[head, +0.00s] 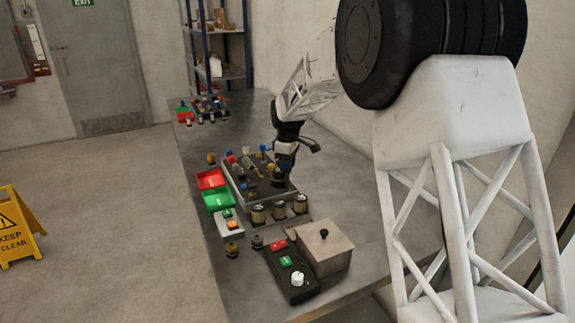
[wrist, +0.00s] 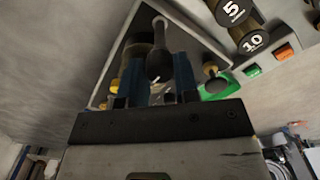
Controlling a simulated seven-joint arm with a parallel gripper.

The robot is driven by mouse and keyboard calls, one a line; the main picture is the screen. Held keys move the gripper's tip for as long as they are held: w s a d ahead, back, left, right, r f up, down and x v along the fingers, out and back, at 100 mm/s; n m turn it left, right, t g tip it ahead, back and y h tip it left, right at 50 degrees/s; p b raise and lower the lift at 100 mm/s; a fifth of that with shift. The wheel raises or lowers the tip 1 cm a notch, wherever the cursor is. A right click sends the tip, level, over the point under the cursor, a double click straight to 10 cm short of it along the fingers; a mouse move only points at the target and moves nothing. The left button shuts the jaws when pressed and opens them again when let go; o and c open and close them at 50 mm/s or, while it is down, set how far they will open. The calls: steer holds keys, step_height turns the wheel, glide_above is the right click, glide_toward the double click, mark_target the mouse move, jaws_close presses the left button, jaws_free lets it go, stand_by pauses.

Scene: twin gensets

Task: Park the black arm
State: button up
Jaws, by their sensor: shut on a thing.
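My gripper (head: 281,178) reaches down over the right part of a grey panel tray (head: 238,184) on the bench. In the wrist view my gripper (wrist: 158,68) has its two blue fingers on either side of a black, rounded-ended arm (wrist: 158,60) and is shut on it. The arm's lower part is hidden by the fingers and gripper body. A brass-coloured round part shows behind the left finger. Another dark knob (wrist: 213,82) stands apart to the right. In the head view the held arm is mostly hidden by my gripper.
Weights marked 5 (wrist: 231,10) and 10 (wrist: 254,40) stand beside the panel. A red tray (head: 211,180), a green tray (head: 217,200), a lidded box (head: 324,250) and a black control box (head: 291,277) crowd the bench. Small coloured levers stand on the panel.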

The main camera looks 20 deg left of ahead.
steer(key=shift+m, duration=0.5)
steer(key=m, duration=1.2)
steer(key=shift+m, duration=0.3)
steer(key=m, duration=0.4)
steer(key=shift+m, duration=0.3)
steer(key=o, duration=0.9)
